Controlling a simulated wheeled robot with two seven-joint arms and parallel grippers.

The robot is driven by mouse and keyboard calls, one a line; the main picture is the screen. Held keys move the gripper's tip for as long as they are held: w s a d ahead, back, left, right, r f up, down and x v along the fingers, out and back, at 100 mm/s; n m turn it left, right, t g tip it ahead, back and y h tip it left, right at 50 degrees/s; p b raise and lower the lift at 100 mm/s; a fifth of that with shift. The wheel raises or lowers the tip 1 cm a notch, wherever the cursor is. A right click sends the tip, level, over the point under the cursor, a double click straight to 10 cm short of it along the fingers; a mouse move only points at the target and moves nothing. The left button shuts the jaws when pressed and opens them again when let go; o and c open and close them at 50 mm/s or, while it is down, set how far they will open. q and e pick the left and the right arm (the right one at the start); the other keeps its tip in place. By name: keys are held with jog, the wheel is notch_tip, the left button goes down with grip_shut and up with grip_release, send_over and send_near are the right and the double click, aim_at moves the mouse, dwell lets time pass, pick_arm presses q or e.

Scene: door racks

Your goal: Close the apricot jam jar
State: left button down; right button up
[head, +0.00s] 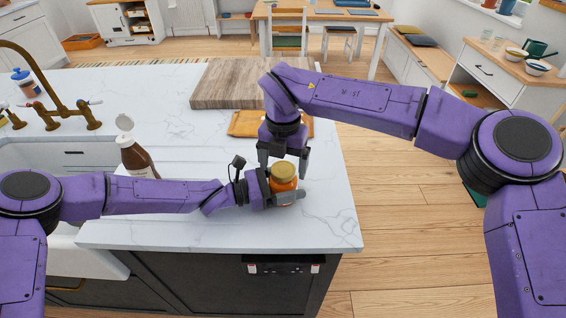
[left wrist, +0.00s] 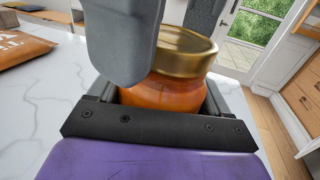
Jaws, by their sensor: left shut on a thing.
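The apricot jam jar (head: 284,185) is orange with a gold lid (head: 284,170) on its top, and stands upright at the counter's front right. Whether the lid is fully seated I cannot tell. The jar (left wrist: 165,92) and lid (left wrist: 182,50) also show in the left wrist view. My left gripper (head: 284,196) is shut around the jar's body from the left. My right gripper (head: 283,158) points down above the lid, its fingers spread apart with nothing seen gripped between them.
A wooden board (head: 235,82) and an orange-brown packet (head: 243,123) lie behind the jar. A brown bottle (head: 136,158) with a white cap stands to the left, near the sink and brass tap (head: 65,100). The counter (head: 325,215) ends just right of the jar.

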jog(key=shift+r, duration=2.25)
jog(key=r, duration=0.2)
jog(key=shift+w+d+r+n+t, duration=0.1)
jog(key=shift+w+r+n+t, duration=0.1)
jog(key=shift+r+n+t, duration=0.1)
jog(key=shift+r+n, duration=0.3)
jog(key=shift+n, duration=0.8)
jog(key=n, duration=0.2)
jog(key=shift+s+r+n+h, duration=0.15)
jog(key=shift+r+n+h, duration=0.15)
jog(key=shift+n, duration=1.2)
jog(key=n, duration=0.5)
jog(key=shift+f, duration=0.15)
